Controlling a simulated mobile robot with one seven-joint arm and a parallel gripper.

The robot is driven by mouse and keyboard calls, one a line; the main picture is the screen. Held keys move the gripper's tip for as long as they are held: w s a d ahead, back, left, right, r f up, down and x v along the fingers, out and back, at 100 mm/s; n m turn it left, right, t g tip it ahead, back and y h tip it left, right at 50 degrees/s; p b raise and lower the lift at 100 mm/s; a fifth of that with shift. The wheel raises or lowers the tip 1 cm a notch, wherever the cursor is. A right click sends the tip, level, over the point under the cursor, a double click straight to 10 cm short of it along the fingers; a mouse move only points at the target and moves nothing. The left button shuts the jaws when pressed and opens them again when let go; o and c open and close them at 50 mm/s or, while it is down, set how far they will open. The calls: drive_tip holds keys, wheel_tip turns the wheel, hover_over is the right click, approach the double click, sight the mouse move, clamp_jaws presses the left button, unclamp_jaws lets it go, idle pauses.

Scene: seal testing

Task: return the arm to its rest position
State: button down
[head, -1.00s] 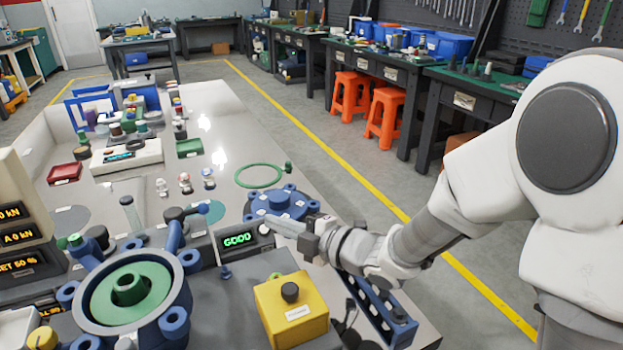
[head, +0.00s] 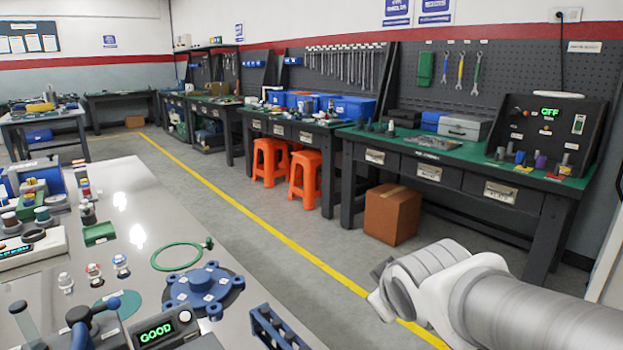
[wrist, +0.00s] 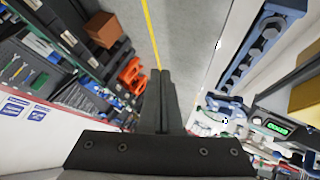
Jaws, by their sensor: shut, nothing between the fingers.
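My arm (head: 520,312) reaches in from the lower right of the head view, over the floor and to the right of the testing bench (head: 140,200). Its wrist end points left, clear of the bench; the fingers are mostly out of sight there. In the wrist view my gripper (wrist: 160,75) is shut, its two dark fingers together with nothing between them. The floor and the yellow line show beyond the fingertips.
On the bench near my arm are a blue flange (head: 203,288), a green ring (head: 178,256), a blue rack (head: 272,328) and a display reading GOOD (head: 157,332). Orange stools (head: 305,178) and a cardboard box (head: 392,214) stand by the far workbenches. The floor between is free.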

drive_tip(key=s+d+m+g+p, duration=0.1)
drive_tip(key=s+m+g, duration=0.1)
drive_tip(key=s+m, duration=0.35)
drive_tip(key=s+d+m+g, duration=0.2)
drive_tip(key=s, duration=0.7)
wheel_tip(320, 180, up, 24)
drive_tip(key=p, duration=2.4)
drive_tip(key=shift+a+r, duration=0.2)
drive_tip(key=shift+r, duration=0.05)
drive_tip(key=shift+w+a+n, duration=0.1)
drive_tip(key=shift+w+n, duration=0.05)
drive_tip(key=shift+n, duration=0.1)
